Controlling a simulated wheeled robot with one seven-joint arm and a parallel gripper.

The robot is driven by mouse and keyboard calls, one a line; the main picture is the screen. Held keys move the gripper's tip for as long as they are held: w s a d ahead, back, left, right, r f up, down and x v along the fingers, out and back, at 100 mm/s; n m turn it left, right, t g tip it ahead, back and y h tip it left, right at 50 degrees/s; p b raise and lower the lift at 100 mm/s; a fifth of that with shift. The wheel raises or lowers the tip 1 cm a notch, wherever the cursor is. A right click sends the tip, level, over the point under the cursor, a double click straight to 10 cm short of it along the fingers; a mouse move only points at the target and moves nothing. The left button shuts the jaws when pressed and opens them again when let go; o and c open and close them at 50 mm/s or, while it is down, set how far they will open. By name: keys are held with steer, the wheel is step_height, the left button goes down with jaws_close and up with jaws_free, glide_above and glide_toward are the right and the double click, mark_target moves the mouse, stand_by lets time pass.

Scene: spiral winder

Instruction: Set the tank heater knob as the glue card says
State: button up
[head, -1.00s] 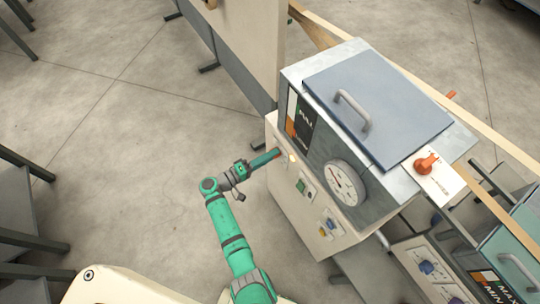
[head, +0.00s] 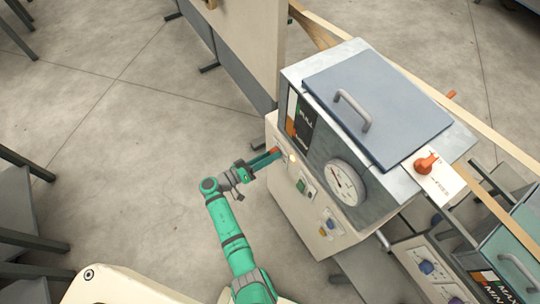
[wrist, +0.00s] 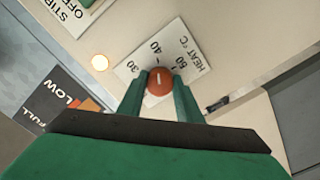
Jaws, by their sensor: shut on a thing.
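The heater knob (wrist: 159,82) is orange with a short white mark, on a white dial plate (wrist: 131,68) marked HEAT °C. The numbers 30, 40, 50 and a partly hidden one run around it. The white mark points roughly toward the 40 side; I cannot read an exact setting. My gripper (wrist: 158,90) is shut on the knob, one green finger on each side. In the head view my gripper (head: 266,160) reaches the lower front panel of the tank (head: 380,105). I cannot make out a glue card I can read.
A lit lamp (wrist: 99,62) and a LOW/FULL label (wrist: 66,101) sit beside the dial. The tank front carries a round gauge (head: 345,183).

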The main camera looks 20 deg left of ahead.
steer(key=shift+s+a+f, duration=0.1)
steer(key=shift+a, duration=0.05)
steer(key=o, duration=1)
steer(key=shift+o, duration=0.2)
steer(key=v, duration=1)
steer(key=shift+s+a, duration=0.2)
steer(key=shift+s, duration=0.15)
